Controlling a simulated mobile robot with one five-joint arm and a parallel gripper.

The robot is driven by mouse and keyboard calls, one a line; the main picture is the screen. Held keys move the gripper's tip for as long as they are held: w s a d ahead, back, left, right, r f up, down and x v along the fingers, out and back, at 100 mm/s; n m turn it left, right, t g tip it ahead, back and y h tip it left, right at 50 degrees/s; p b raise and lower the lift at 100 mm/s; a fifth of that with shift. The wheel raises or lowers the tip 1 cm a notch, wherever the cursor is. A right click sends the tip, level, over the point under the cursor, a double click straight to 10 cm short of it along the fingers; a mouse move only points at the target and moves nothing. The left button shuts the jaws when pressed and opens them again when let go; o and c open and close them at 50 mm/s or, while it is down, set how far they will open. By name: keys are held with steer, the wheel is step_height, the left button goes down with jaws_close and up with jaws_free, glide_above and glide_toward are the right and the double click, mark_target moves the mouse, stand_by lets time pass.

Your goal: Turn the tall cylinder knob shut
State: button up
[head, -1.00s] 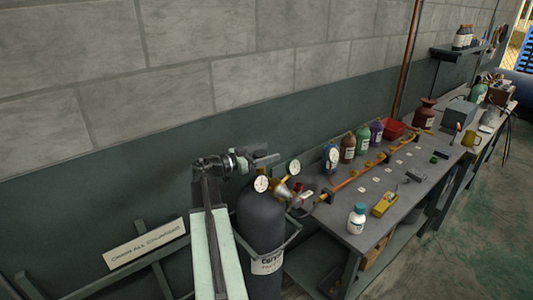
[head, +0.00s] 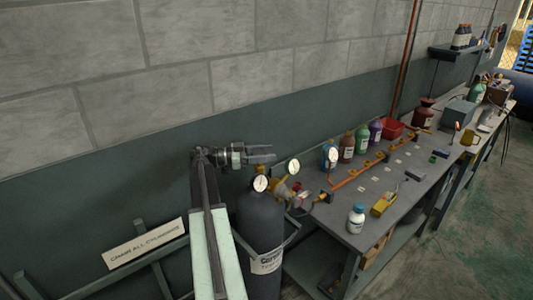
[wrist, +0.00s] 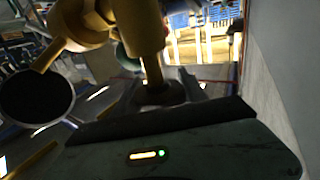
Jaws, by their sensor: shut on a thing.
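The tall cylinder (head: 262,225) is dark grey with a white label and stands upright at the left end of the bench. Its brass valve (head: 281,190) carries round white gauges. My gripper (head: 266,154) is just above the cylinder's top, its fingers pointing right. In the wrist view, a brass stem (wrist: 150,66) runs from the valve body to a dark round knob (wrist: 158,93). My gripper is shut on this knob, and the fingers hide part of it. The knob is hidden behind the fingers in the head view, so its turn position cannot be told.
A sign (head: 147,243) hangs on a rail at left. The wall is close behind my gripper.

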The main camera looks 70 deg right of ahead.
stand_by(0.3)
steer(key=o, duration=1.4)
steer(key=shift+r+p, duration=0.35)
step_height(320, 180, up, 3)
steer(key=p, duration=0.3)
steer(key=shift+r, duration=0.15)
steer(key=s+a, duration=0.1)
steer(key=a, duration=0.4)
steer(key=s+a+p, duration=0.1)
steer(key=s+a, duration=0.1)
steer(key=a, duration=0.3)
steer(key=s+a+r, duration=0.1)
steer(key=s+a, duration=0.1)
steer(key=a, duration=0.3)
steer(key=shift+s+a, duration=0.15)
